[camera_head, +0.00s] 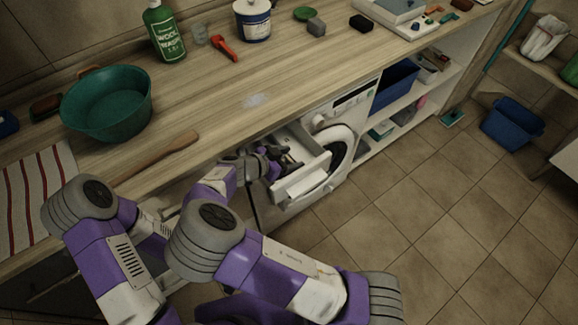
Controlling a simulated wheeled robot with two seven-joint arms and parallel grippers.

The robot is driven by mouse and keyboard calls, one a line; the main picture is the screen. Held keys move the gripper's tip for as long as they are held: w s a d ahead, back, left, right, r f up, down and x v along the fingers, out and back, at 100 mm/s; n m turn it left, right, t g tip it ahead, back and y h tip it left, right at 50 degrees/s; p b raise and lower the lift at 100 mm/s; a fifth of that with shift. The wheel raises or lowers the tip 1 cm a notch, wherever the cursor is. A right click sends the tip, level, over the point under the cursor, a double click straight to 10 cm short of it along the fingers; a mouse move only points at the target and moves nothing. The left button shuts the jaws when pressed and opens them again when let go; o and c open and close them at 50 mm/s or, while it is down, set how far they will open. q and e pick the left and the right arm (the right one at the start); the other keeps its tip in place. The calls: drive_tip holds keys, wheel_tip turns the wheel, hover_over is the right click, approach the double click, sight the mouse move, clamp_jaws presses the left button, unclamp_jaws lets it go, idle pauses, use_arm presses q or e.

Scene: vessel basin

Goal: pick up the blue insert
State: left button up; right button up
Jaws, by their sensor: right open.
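A white drawer (303,181) is pulled out from the front of the white washing machine (341,118) under the worktop. My right gripper (287,161) is open at the drawer, over its left part. The fingers are dark and small in the head view, and I cannot tell whether they touch anything. I cannot make out the blue insert; the gripper and wrist cover part of the drawer's inside. My left gripper is not in view.
The wooden worktop (215,100) lies above the drawer, bearing a green basin (107,103), a wooden spoon (160,155), a green bottle (164,32) and a red-handled tool (224,48). Shelves with a blue bin (394,84) stand right of the machine.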

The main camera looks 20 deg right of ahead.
drive_tip(key=c, duration=1)
drive_tip(key=shift+r, duration=0.1)
drive_tip(key=shift+c, duration=0.2)
